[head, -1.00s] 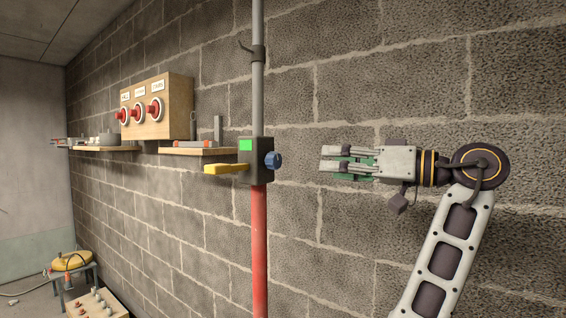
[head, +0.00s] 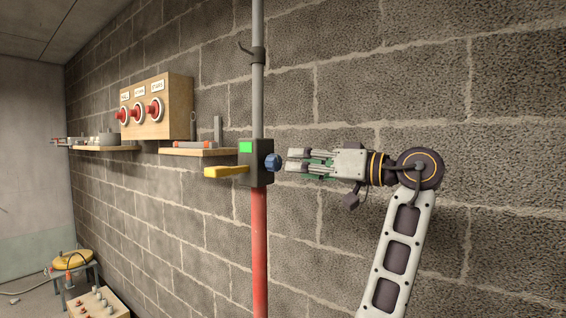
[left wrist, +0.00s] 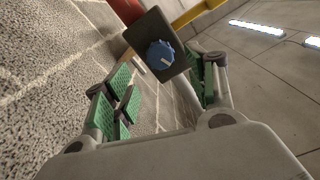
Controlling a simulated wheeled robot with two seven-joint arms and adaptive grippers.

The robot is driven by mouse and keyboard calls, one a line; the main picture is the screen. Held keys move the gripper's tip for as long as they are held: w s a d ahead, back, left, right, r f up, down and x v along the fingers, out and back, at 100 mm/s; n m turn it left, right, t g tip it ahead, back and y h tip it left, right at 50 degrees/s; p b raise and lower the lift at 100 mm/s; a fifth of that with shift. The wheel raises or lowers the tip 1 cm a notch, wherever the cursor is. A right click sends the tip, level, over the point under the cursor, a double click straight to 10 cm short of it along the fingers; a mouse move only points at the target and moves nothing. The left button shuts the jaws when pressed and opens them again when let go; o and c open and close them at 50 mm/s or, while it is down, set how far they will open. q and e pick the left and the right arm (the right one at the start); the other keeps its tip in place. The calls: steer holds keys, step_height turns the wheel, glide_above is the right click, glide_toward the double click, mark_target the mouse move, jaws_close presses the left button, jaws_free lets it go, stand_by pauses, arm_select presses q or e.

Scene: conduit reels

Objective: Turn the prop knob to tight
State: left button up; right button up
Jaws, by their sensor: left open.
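The blue prop knob (head: 273,162) sits on the right side of a dark box (head: 257,178) on the upright prop. A small gap shows between fingertips and knob. In the left wrist view the ridged knob (left wrist: 160,55) faces the camera, beyond the open, empty green-padded fingers (left wrist: 168,84). The knob's marking is too small to read. My right gripper is out of view.
The prop's grey upper tube (head: 258,100) and red lower tube (head: 260,250) stand before a block wall (head: 400,90). Left are a wooden panel with red buttons (head: 156,108) and a shelf (head: 195,152). The space right of the knob holds only my arm.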

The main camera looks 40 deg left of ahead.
mark_target(278, 163)
arm_select(q)
steer(key=a, duration=0.4)
steer(key=shift+s+a+p, duration=0.2)
steer(key=shift+s+p, duration=0.1)
steer(key=shift+a, duration=0.8)
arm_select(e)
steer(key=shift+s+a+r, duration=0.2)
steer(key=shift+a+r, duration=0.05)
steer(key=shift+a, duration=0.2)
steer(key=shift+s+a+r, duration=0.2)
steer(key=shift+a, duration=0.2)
arm_select(q)
steer(key=shift+s, duration=0.1)
